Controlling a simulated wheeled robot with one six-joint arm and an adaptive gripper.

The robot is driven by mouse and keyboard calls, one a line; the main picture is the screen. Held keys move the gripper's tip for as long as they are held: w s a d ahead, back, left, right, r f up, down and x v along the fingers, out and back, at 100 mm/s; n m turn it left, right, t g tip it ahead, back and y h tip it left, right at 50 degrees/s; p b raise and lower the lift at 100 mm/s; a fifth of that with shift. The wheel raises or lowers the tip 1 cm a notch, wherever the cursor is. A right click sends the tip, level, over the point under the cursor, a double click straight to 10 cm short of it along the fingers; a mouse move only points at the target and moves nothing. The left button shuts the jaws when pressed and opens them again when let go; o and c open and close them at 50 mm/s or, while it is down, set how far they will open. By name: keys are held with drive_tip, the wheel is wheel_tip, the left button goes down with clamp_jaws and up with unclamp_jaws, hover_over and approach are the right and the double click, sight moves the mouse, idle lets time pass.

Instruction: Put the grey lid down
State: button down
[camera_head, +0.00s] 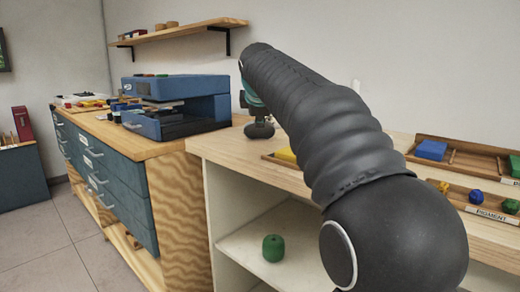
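My arm reaches from the lower right up to the middle of the view. Beyond its dark ribbed sleeve, a small dark part that looks like my gripper (259,129) shows low over the near end of the wooden counter (228,146). It is small and partly hidden by the arm. I cannot tell whether its fingers are open or shut. I cannot make out the grey lid, in the gripper or on the counter.
A blue press-like machine (208,82) stands on the blue drawer cabinet (107,168) at left. Wooden trays with a blue block (431,149) and pigment lumps (476,197) lie on the counter at right. A green lump (273,247) sits on the shelf below.

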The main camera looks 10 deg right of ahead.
drive_tip(key=shift+f, duration=0.25)
drive_tip(key=c, duration=1.5)
unclamp_jaws()
drive_tip(key=shift+s+r, duration=0.1)
drive_tip(key=shift+p+v, duration=1.05)
drive_tip(key=shift+v, duration=2.85)
